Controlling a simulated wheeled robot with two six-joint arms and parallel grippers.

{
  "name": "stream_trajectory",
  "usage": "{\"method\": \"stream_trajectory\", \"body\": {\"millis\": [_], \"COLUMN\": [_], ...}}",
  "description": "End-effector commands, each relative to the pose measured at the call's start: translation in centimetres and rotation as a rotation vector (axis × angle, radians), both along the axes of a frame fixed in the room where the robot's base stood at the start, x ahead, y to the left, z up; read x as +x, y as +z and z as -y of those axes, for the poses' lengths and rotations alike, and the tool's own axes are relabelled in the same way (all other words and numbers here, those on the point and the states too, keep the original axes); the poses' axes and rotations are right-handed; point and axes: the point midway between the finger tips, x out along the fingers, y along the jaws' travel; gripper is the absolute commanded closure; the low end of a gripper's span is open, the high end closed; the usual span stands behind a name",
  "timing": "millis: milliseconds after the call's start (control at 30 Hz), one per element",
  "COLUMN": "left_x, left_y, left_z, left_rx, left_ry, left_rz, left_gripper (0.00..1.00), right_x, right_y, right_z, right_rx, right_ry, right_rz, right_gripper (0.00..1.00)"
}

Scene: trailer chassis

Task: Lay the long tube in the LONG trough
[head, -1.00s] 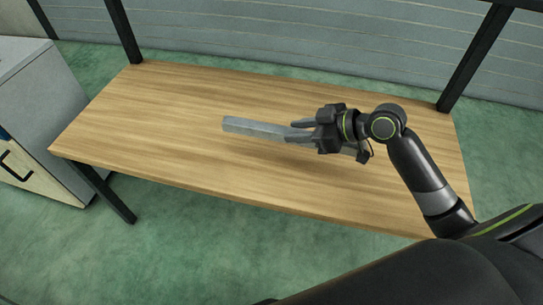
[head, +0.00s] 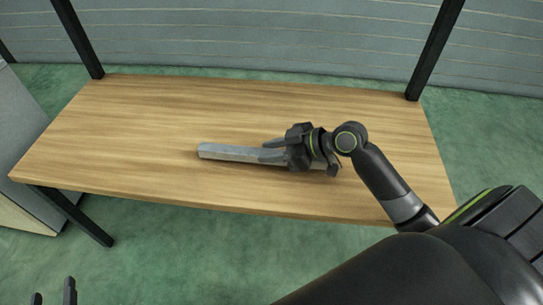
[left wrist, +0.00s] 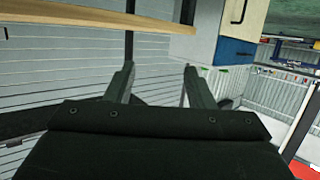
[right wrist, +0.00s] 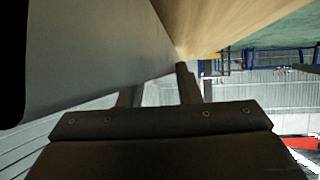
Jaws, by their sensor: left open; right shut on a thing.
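The long grey square-sided tube (head: 230,152) lies roughly level, low over or on the wooden table; I cannot tell whether it touches. My right gripper (head: 274,152) is shut on it, with a long part sticking out to the left and a short part behind the gripper. In the right wrist view the tube (right wrist: 90,60) fills the upper left as a large grey face. My left gripper (head: 53,293) shows only its fingertips at the lower left of the head view. In the left wrist view it (left wrist: 157,80) is open and empty. No trough is visible.
The wooden table (head: 130,130) is otherwise bare, with wide free room left of the tube. Dark posts (head: 80,40) (head: 436,50) rise at its back corners. A grey cabinet (head: 22,130) stands at the left, beyond the table's edge.

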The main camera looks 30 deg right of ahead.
Motion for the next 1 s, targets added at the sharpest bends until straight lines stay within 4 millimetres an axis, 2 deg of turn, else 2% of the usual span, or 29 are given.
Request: {"method": "stream_trajectory", "body": {"millis": [100, 233, 400, 567, 600, 700, 767, 1000], "left_x": [0.8, 1.1, 1.2, 1.2, 1.2, 1.2, 1.2, 1.2], "left_y": [2.0, 3.6, 4.5, 4.5, 4.4, 4.4, 4.4, 4.4], "left_z": [-0.2, -0.2, -0.2, -0.2, -0.2, -0.2, -0.2, -0.2], "left_rx": [0.029, 0.049, 0.059, 0.059, 0.059, 0.059, 0.059, 0.058], "left_ry": [0.004, 0.006, 0.007, 0.007, 0.007, 0.007, 0.007, 0.007], "left_rz": [0.118, 0.205, 0.245, 0.245, 0.244, 0.244, 0.243, 0.243], "left_gripper": [0.51, 0.51, 0.51, 0.51, 0.51, 0.51, 0.51, 0.51], "right_x": [0.0, 0.0, 0.0, 0.0, 0.0, 0.0, 0.0, 0.0], "right_y": [-1.0, -1.7, -1.9, -1.8, -2.0, -1.9, -1.9, -1.9], "right_z": [-0.1, 0.0, 0.0, 0.0, 0.0, 0.0, 0.0, 0.0], "right_rx": [0.003, 0.001, 0.001, 0.001, -0.001, 0.0, 0.0, 0.0], "right_ry": [0.0, 0.0, 0.0, 0.0, 0.0, 0.0, 0.0, 0.0], "right_rz": [0.001, 0.002, 0.002, 0.002, -0.001, 0.0, 0.0, 0.0], "right_gripper": [1.0, 1.0, 1.0, 1.0, 0.67, 0.54, 0.47, 0.47]}}
